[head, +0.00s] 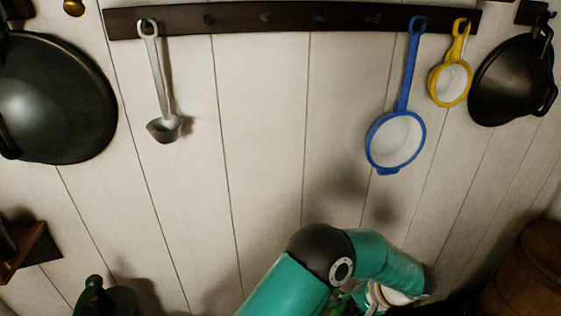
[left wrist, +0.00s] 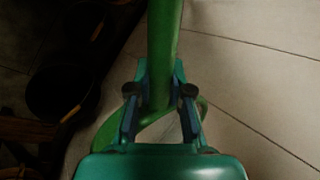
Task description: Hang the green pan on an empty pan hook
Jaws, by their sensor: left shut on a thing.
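In the left wrist view my left gripper (left wrist: 160,78) is shut on the green pan's handle (left wrist: 165,35). A dark wooden rail (head: 240,22) on the wall bears the hooks. Several hooks between the ladle and the blue pan are empty, including this middle hook (head: 265,17). My right gripper is not seen.
A grey ladle (head: 157,80) hangs at the rail's left. A blue pan (head: 408,70) and a yellow pan (head: 457,50) hang at its right. Large black pans (head: 55,95) and (head: 512,80) flank the rail. The plank wall below the middle hooks is clear. A wooden barrel (head: 530,270) stands lower right.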

